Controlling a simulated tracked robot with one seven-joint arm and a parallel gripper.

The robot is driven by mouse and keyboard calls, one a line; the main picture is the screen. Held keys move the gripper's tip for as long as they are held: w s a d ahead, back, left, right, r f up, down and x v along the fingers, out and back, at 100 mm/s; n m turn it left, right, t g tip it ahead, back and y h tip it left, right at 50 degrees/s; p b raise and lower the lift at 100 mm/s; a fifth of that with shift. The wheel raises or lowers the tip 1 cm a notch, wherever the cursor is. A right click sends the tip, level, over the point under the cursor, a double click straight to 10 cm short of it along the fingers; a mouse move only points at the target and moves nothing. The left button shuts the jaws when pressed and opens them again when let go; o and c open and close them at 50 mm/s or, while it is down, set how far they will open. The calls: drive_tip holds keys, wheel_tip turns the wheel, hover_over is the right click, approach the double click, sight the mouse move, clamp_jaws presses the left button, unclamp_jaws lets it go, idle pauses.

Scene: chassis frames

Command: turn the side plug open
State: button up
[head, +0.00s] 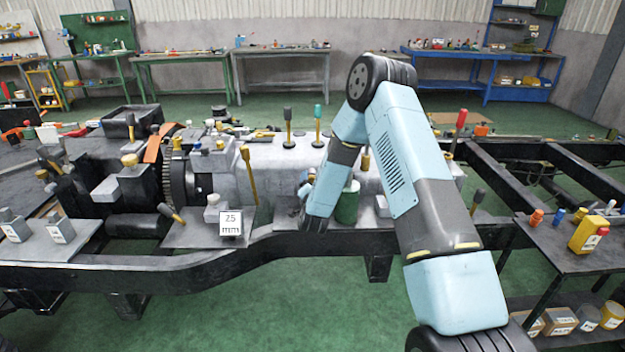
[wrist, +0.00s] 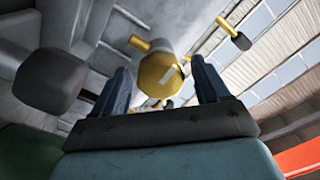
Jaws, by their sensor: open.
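My gripper (wrist: 160,88) is open, with one dark finger on each side of the plug. I cannot tell whether the fingers touch it or how far they reach past its face. In the head view my arm reaches down to the near side of the grey gearbox housing (head: 275,160). The fingers and the plug cannot be made out there.
A dark block-like knob (wrist: 50,82) sits left of my gripper in the wrist view. A green cylinder (head: 347,203) stands beside my arm's end. Black frame rails (head: 575,165) extend right. A side table (head: 570,250) holds a yellow container (head: 589,234) and small bottles.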

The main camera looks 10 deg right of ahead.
sight(312, 178)
drive_tip(key=shift+w+d, duration=0.15)
drive_tip(key=shift+w, duration=1.5)
drive_tip(key=shift+d, duration=0.1)
drive_tip(key=c, duration=1)
